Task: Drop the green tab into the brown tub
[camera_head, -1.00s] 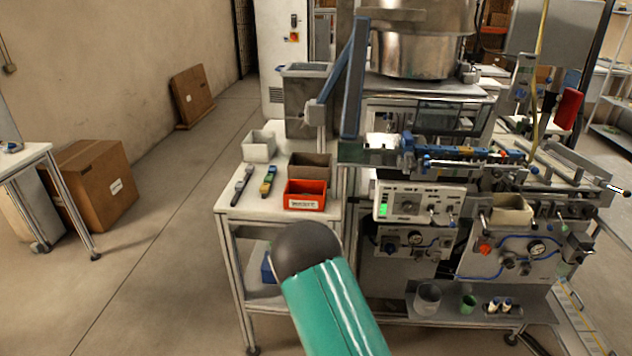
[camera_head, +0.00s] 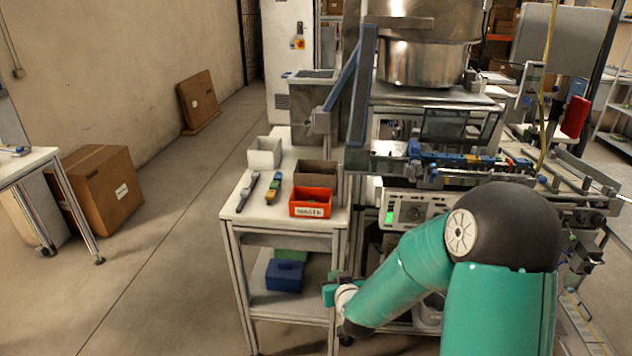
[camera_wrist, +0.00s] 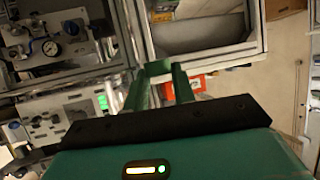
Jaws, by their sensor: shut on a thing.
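The brown tub (camera_head: 315,173) stands on the small white-topped table, just behind a red bin. My gripper (camera_head: 338,290) is low in front of the table's right side, below its top and well below the tub. In the wrist view, my gripper (camera_wrist: 162,82) has green fingers closed on a small green piece, the green tab (camera_wrist: 158,68), at their tips. The tab is hard to tell from the fingers, and in the head view I cannot make it out clearly.
The red bin (camera_head: 310,202) is in front of the tub. A white bin (camera_head: 264,153) and two slim tools lie to its left. A blue box (camera_head: 285,275) sits on the lower shelf. The machine (camera_head: 410,205) stands close on the right.

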